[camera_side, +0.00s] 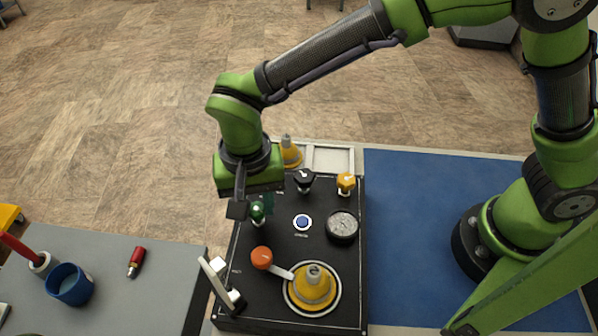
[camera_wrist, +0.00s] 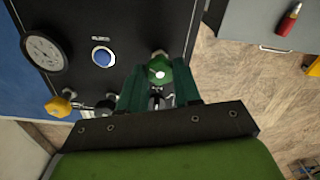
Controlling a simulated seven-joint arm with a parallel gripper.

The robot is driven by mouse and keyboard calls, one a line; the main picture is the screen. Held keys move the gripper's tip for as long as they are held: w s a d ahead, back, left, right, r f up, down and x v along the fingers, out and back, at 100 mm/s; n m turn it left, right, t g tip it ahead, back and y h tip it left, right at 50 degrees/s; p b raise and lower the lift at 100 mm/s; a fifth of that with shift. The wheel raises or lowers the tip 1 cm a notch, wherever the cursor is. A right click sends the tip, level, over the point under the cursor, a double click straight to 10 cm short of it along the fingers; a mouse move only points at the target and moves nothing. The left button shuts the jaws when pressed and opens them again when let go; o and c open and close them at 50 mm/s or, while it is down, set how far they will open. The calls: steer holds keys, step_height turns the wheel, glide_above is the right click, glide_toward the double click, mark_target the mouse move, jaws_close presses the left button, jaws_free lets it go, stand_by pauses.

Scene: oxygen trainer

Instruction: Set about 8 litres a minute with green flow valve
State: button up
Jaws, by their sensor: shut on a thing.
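The green flow valve (camera_side: 257,212) is a green knob on the left part of the black panel (camera_side: 283,243). It also shows in the wrist view (camera_wrist: 159,68), between the two dark green fingers. My gripper (camera_wrist: 160,85) is shut on the green valve, with a finger on each side. In the side view my gripper (camera_side: 250,207) reaches the panel from above and partly hides the knob. A round gauge (camera_side: 342,226) sits on the panel's right side; its face shows in the wrist view (camera_wrist: 42,52), but its reading is too small to tell.
A blue cup (camera_side: 69,285) and a red item (camera_side: 136,262) are on the grey table at left.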

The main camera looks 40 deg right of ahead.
mark_target(256, 209)
steer(key=n, duration=0.4)
steer(key=shift+n, duration=0.3)
steer(key=n, duration=0.3)
steer(key=shift+n, duration=0.4)
steer(key=n, duration=0.4)
steer(key=shift+n, duration=1.9)
steer(key=shift+r, duration=0.1)
steer(key=o, duration=1.1)
steer(key=shift+c, duration=0.2)
step_height(256, 209, up, 17)
